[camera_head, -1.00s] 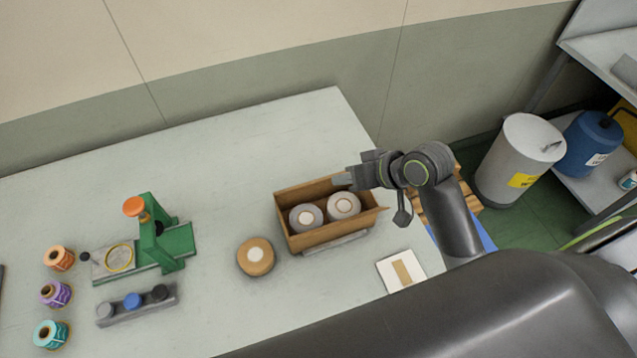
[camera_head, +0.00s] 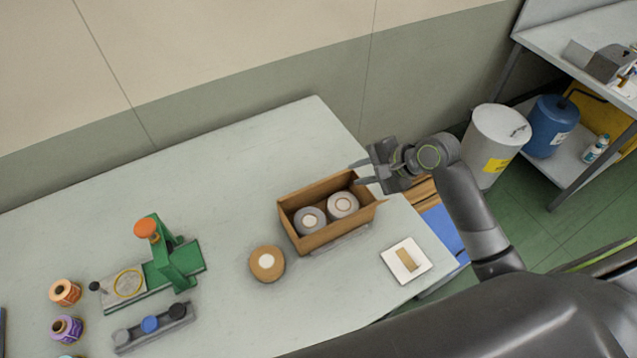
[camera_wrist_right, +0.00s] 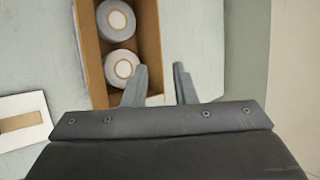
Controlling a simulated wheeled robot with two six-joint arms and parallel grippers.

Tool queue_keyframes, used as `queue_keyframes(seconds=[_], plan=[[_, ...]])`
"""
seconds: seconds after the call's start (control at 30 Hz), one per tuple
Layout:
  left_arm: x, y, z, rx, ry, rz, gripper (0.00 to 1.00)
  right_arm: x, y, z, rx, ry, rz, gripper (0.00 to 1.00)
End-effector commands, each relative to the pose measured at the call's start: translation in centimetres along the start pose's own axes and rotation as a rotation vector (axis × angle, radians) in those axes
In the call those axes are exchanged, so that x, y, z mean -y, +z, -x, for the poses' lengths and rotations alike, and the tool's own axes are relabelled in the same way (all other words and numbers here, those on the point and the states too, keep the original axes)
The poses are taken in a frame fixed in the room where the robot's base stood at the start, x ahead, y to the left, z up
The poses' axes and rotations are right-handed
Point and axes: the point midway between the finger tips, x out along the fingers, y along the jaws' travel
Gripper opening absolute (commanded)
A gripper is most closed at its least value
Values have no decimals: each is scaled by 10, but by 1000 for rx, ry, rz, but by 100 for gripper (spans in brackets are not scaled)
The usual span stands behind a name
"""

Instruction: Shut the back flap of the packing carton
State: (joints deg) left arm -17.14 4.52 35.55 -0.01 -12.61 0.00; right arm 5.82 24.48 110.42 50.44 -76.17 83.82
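The brown packing carton (camera_head: 322,239) stands open on the table, with two grey rolls (camera_head: 342,204) inside. Its back side (camera_head: 312,190) stands up with no flap lying over the rolls; I cannot clearly tell flap from wall there. A small flap sticks outward at the right end. My right gripper (camera_head: 361,172) is at the carton's back right corner, fingers apart and empty. In the right wrist view the fingers (camera_wrist_right: 160,68) are open near the end of the carton's back side (camera_wrist_right: 149,40); I cannot tell whether they touch it. My left gripper is not in view.
A tan roll (camera_head: 267,263) lies left of the carton, and a white square pad (camera_head: 405,261) lies to its right. A green press (camera_head: 172,260) and small coloured spools (camera_head: 65,292) are further left. The table behind the carton is clear.

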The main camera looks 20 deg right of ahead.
Motion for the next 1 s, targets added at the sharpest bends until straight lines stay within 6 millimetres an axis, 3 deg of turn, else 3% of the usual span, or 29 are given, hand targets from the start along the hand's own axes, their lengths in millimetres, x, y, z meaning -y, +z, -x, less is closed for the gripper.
queue_keyframes(seconds=[0.6, 1.0], plan=[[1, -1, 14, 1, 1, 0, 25, 1, 2, -109, 3, 2, 0, 25], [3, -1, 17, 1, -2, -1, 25, 0, 2, -153, 1, 1, 3, 25]])
